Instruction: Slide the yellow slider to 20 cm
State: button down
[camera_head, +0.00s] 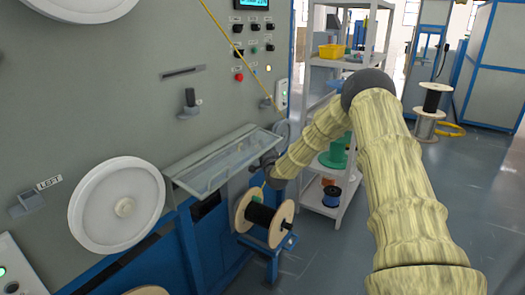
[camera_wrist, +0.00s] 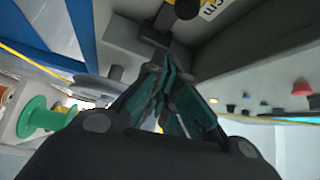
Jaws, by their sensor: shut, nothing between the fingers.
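My gripper (camera_head: 268,162) is at the right end of a clear-topped tray on the machine's front, with my arm reaching in from the right. In the wrist view my gripper (camera_wrist: 170,72) has its fingers drawn together, with nothing seen between them. Just beyond the tips is a dark post with a block (camera_wrist: 152,38) on a grey panel. I cannot tell whether the patch is the yellow slider. No slider is clear in the head view.
The clear-topped tray (camera_head: 215,165) juts out from the grey machine panel (camera_head: 115,90). A spool of black cable (camera_head: 264,217) stands below my gripper. A shelf rack (camera_head: 345,62) is behind my arm. Open floor (camera_head: 330,255) lies in front.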

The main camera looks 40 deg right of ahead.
jog(key=shift+w+a+f+p, duration=0.15)
jog(key=shift+a+p, duration=0.05)
jog(key=shift+a, duration=0.6)
jog(key=shift+w+a+f+p, duration=0.1)
jog(key=shift+a+p, duration=0.1)
jog(key=shift+a, duration=0.55)
